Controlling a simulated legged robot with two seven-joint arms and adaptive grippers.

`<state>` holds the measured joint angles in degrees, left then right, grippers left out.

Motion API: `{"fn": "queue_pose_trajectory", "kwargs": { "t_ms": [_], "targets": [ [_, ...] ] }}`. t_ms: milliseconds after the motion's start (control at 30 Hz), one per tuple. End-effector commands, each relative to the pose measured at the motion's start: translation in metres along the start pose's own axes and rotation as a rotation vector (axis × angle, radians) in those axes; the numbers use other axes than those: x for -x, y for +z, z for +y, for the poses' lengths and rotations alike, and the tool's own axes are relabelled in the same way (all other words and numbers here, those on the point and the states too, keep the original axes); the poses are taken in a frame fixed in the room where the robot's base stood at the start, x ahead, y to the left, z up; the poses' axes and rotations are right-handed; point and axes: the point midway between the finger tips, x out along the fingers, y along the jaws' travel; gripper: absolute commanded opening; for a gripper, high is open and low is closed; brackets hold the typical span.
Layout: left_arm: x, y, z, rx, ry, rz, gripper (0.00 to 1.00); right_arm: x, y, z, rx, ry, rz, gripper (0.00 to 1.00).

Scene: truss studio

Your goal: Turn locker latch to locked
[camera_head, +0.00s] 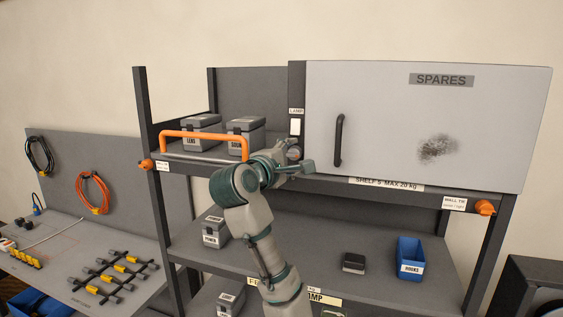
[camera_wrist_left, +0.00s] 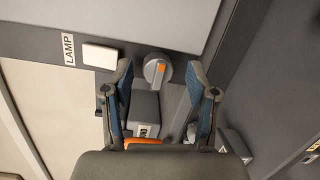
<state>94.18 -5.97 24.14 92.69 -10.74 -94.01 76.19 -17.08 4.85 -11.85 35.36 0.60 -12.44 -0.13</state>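The spares locker (camera_head: 390,150) is a grey cabinet with a closed door and a dark vertical handle (camera_head: 339,140). Its latch (camera_wrist_left: 157,69) is a round grey knob with an orange mark on a grey bar, set on the dark frame beside the door. In the head view my left gripper (camera_head: 299,158) is at the frame's lower end and mostly hides the latch. In the left wrist view the gripper (camera_wrist_left: 161,72) is open. The knob shows between its blue-padded fingertips, with a gap on both sides. I cannot tell the depth between them. My right gripper is not in view.
A white lamp switch (camera_head: 295,127) sits just above the latch. An orange rail (camera_head: 205,135) and grey boxes (camera_head: 245,133) stand left of my gripper on the upper shelf. A blue bin (camera_head: 410,258) stands on the shelf below. My left arm crosses in front of the shelves.

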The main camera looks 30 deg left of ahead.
Motion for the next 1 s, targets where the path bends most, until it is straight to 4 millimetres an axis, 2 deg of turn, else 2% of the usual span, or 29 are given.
{"fn": "queue_pose_trajectory", "kwargs": {
  "t_ms": [300, 500, 700, 1000],
  "targets": [
    [0.069, 0.003, 0.002, 0.000, 0.011, 0.009, 0.59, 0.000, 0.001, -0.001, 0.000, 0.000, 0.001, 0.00],
    [0.104, 0.005, 0.001, -0.002, 0.010, 0.013, 0.59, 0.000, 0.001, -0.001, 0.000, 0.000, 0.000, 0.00],
    [0.117, 0.005, -0.001, -0.001, 0.007, 0.016, 0.59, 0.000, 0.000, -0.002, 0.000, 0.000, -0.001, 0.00],
    [0.119, 0.004, 0.000, -0.001, 0.008, 0.016, 0.59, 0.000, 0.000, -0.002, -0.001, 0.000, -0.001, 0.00]
  ]
}}
